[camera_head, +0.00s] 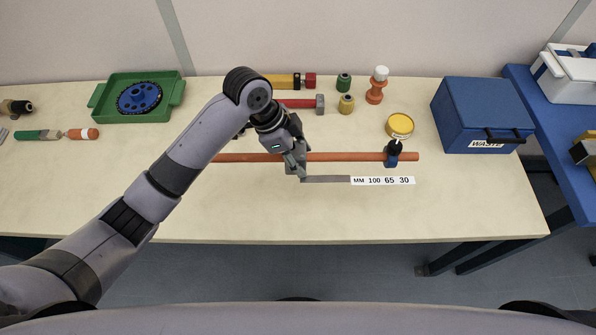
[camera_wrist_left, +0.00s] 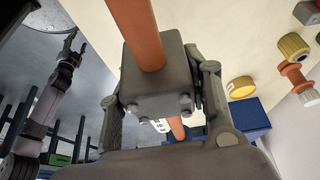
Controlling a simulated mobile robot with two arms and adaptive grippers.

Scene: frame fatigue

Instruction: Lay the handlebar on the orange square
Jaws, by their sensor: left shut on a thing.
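The handlebar (camera_head: 350,157) is a long copper-orange tube lying left to right across the middle of the table in the head view. A grey block sits around it, and a dark blue clamp (camera_head: 393,152) is near its right end. My left gripper (camera_head: 294,164) is shut on the grey block of the handlebar. In the left wrist view, this block (camera_wrist_left: 155,85) sits between both fingers with the tube (camera_wrist_left: 137,30) passing through it. I cannot tell whether the tube touches the table. My forearm hides part of its left side. I see no orange square.
A grey strip with a white label (camera_head: 383,181) lies in front of the handlebar. A blue waste box (camera_head: 484,108) stands right. A yellow disc (camera_head: 400,124) and several small parts stand behind. A green tray (camera_head: 107,103) is back left. The front left of the table is clear.

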